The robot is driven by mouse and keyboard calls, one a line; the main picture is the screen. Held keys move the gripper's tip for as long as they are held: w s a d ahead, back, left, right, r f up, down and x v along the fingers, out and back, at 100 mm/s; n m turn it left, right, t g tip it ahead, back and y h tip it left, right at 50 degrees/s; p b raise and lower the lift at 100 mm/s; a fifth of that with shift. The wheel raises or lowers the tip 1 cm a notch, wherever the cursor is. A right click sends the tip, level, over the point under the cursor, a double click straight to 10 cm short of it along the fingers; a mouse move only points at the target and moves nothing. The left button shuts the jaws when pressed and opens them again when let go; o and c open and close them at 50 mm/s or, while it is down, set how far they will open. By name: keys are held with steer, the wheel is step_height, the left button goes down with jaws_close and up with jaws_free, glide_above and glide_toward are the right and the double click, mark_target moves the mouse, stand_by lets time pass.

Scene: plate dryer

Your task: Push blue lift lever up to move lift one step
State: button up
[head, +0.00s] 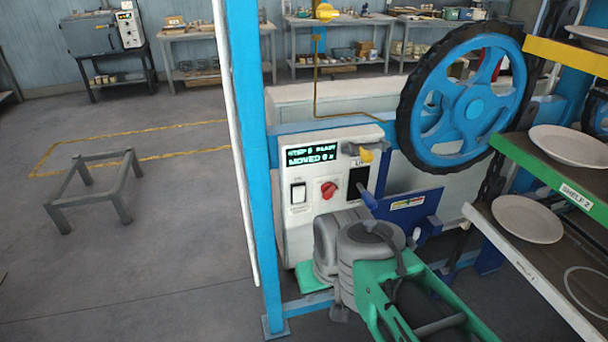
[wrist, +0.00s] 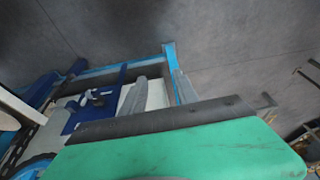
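The blue lift lever (head: 367,197) sticks out at the lower right of the white control box (head: 296,225) in the head view, angled up to the left. The box carries a lit display (head: 311,157), a white rocker switch (head: 298,193), a red knob (head: 328,190) and a yellow handle (head: 366,155). My gripper (wrist: 159,76) shows two grey fingers standing apart in the wrist view, with nothing seen held. In the head view my arm hides the fingers, low in front of the box and below the lever. I cannot tell the lever for sure in the wrist view.
A blue post (head: 254,160) stands left of the box. A large blue handwheel (head: 465,100) is above right. Shelves with white plates (head: 568,145) close off the right side. A low grey stand (head: 92,190) is on open floor at left.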

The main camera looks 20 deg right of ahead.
steer(key=shift+s+d, duration=0.15)
steer(key=shift+d, duration=0.05)
